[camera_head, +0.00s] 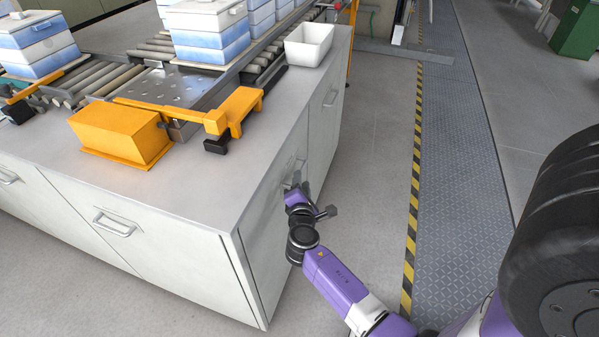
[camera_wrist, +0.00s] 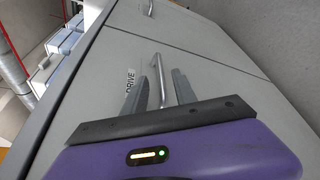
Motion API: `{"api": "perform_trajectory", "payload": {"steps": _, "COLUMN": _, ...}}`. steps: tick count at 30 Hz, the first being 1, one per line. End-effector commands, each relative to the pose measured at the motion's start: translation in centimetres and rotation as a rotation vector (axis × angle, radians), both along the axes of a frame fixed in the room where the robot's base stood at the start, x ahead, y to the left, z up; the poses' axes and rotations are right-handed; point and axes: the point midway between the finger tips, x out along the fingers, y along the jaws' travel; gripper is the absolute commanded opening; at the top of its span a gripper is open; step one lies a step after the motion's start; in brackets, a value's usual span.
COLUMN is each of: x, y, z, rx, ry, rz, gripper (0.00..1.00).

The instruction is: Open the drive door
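The drive door (camera_wrist: 118,112) is a pale grey cabinet panel marked "DRIVE" in the wrist view, and it looks closed. It also shows in the head view (camera_head: 262,240) on the cabinet's right side. Its metal bar handle (camera_wrist: 160,72) runs between the two grey fingers of my gripper (camera_wrist: 168,80). The fingers stand apart on either side of the bar, with a visible gap on the right side, so they are around it rather than clamped. In the head view my gripper (camera_head: 293,184) is at the door's upper part, and my wrist hides the handle partly.
A second door (camera_head: 325,108) with a handle adjoins farther back. The cabinet top (camera_head: 200,190) carries an orange box (camera_head: 122,132), an orange bracket (camera_head: 238,108) and a white bin (camera_head: 309,44). Grey floor (camera_head: 375,170) lies free right of the cabinet, up to a yellow-black stripe (camera_head: 413,190).

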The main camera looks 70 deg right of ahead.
Motion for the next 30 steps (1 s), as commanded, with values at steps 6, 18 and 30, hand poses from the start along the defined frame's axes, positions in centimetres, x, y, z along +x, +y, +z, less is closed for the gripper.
{"api": "perform_trajectory", "payload": {"steps": 6, "x": 1.4, "y": -3.2, "z": -0.7, "rx": 0.001, "ry": -0.003, "rz": -0.001, "gripper": 0.33}}
{"api": "perform_trajectory", "payload": {"steps": 18, "x": 2.4, "y": -5.3, "z": -1.3, "rx": 0.001, "ry": -0.002, "rz": 0.002, "gripper": 0.33}}
{"api": "perform_trajectory", "payload": {"steps": 30, "x": 2.3, "y": -5.3, "z": -1.2, "rx": 0.001, "ry": -0.002, "rz": 0.002, "gripper": 0.00}}
